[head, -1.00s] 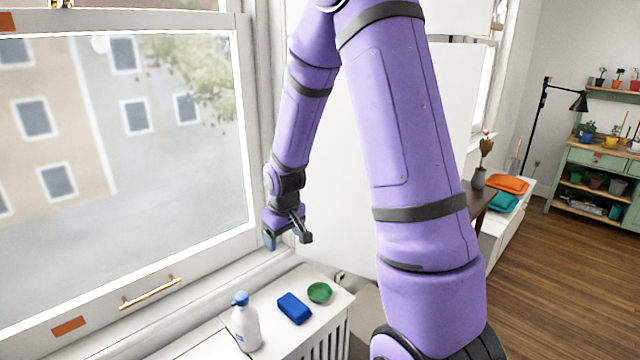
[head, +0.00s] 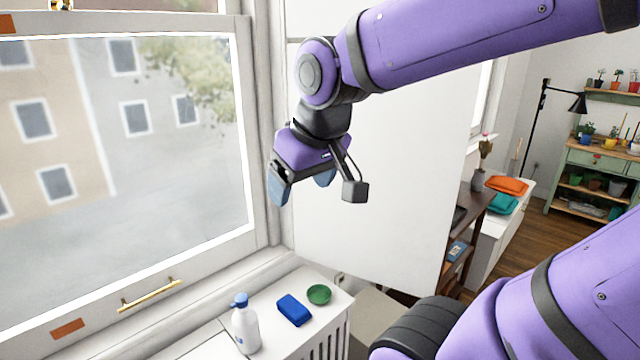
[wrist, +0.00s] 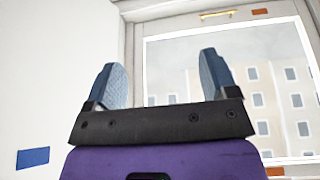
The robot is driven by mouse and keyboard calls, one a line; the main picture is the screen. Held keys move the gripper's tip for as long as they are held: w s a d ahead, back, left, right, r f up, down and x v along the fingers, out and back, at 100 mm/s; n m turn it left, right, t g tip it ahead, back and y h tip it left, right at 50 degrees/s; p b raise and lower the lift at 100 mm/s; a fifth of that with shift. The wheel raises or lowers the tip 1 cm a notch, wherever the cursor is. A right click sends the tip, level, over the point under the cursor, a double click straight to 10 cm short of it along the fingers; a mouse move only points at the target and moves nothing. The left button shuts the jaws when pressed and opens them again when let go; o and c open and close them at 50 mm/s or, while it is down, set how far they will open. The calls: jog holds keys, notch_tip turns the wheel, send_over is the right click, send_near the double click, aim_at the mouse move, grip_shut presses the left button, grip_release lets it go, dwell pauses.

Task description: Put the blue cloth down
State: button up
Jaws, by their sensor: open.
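The blue cloth (head: 294,310) lies as a small folded block on the white radiator cover below the window, between a bottle and a green dish. My gripper (head: 302,188) is well above it, near the window's right edge, and does not touch it. Its two blue-padded fingers stand apart with nothing between them. In the wrist view my gripper (wrist: 162,76) is also open and empty, with the wall and window beyond. The cloth on the cover cannot be made out in the wrist view.
The white bottle with a blue top (head: 244,325) stands left of the cloth. The green dish (head: 319,294) sits just right of it. The radiator cover (head: 325,325) has little bare room. The window's gold handle (head: 150,295) is at left. A blue rectangle (wrist: 33,157) shows on white in the wrist view.

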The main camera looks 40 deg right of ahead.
jog(key=s, duration=0.1)
jog(key=s+r, duration=0.1)
jog(key=s, duration=0.1)
jog(key=s+a, duration=0.1)
jog(key=s, duration=0.1)
jog(key=shift+s+r, duration=0.15)
jog(key=shift+r, duration=0.15)
jog(key=shift+o, duration=0.3)
dwell(0.8)
